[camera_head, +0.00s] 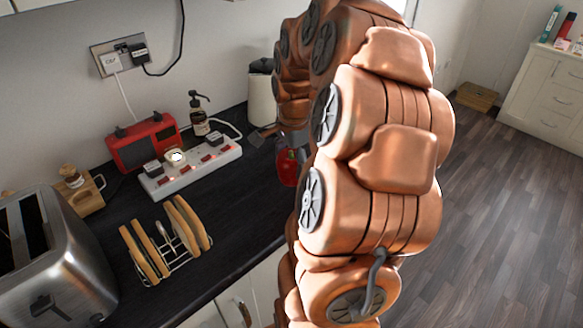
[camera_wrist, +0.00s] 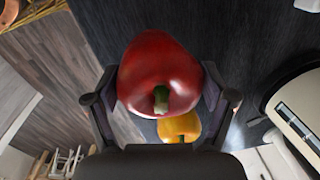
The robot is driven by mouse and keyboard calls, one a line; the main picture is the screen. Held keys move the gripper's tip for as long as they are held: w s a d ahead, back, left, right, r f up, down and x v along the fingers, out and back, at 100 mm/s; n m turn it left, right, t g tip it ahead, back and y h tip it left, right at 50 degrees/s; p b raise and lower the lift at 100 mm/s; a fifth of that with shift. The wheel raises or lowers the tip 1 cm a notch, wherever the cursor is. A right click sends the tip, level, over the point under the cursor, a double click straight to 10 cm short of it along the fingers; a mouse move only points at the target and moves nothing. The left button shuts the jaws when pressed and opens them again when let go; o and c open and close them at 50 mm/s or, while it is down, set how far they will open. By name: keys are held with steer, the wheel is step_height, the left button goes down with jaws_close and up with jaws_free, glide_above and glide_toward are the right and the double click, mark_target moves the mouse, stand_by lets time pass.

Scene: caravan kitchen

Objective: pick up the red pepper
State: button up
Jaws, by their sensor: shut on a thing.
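The red pepper (camera_wrist: 160,70) sits between the two fingers of my gripper (camera_wrist: 160,105) in the wrist view, its green stem facing the camera. The fingers are shut on its sides. In the head view the red pepper (camera_head: 287,168) shows as a small red patch beside my arm, above or at the dark worktop; I cannot tell whether it touches. My arm hides most of my gripper there.
A yellow-orange pepper (camera_wrist: 180,126) shows just past the red one. A power strip (camera_head: 190,172), red radio (camera_head: 143,143), dark pump bottle (camera_head: 200,122), toast rack (camera_head: 168,243) and toaster (camera_head: 48,255) stand on the worktop (camera_head: 235,208). A cream canister (camera_head: 262,100) stands at the back.

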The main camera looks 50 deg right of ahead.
steer(key=s+a+r+b, duration=0.1)
steer(key=s+a+b, duration=0.3)
steer(key=s+a, duration=0.6)
steer(key=shift+s+a+r, duration=0.2)
steer(key=shift+s+a, duration=0.05)
steer(key=shift+a, duration=0.5)
